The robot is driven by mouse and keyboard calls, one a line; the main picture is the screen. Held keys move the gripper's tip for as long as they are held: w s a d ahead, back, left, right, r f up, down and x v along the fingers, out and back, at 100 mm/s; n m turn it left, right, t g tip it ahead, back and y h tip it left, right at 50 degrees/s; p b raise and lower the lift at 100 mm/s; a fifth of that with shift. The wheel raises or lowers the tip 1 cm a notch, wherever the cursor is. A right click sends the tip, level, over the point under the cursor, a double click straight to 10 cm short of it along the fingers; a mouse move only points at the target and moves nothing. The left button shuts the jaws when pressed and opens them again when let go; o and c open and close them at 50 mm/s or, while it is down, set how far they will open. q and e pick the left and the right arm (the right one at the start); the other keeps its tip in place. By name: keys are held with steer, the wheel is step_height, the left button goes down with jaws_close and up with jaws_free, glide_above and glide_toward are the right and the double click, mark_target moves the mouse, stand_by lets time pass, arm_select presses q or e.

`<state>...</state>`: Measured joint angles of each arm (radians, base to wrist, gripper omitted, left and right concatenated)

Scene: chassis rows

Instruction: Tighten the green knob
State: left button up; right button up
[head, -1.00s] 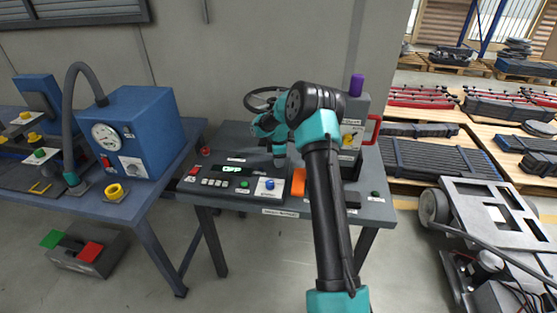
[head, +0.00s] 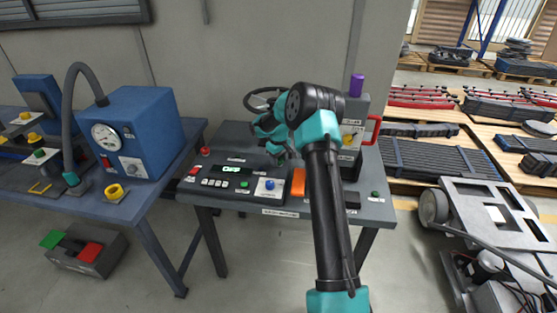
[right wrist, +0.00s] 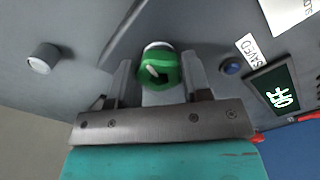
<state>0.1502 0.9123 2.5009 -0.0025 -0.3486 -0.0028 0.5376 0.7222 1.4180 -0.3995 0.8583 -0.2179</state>
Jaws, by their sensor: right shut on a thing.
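The green knob (right wrist: 158,68) sits between the two fingers of my right gripper (right wrist: 158,80) in the right wrist view. It has a pale pointer mark on its face and a whitish collar behind it. The fingers are shut on its sides. In the head view my right gripper (head: 281,157) is small and dark, over the back of the control console, and I cannot make out the knob there. My left gripper is in no view.
The console (head: 215,171) has a display (head: 231,169) reading OFF, several buttons and a blue knob (head: 269,184). A grey machine with a red handle (head: 373,130) stands behind my right arm. A blue gauge box (head: 140,130) stands on the left bench.

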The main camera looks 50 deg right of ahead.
steer(key=m, duration=0.6)
steer(key=shift+d+r+m, duration=0.1)
steer(key=shift+r+m, duration=0.05)
steer(key=shift+m, duration=0.15)
steer(key=m, duration=0.6)
steer(key=shift+m, duration=0.4)
steer(key=shift+d+r, duration=0.1)
steer(key=o, duration=0.9)
step_height(320, 180, up, 17)
steer(key=shift+r, duration=0.1)
stand_by(0.4)
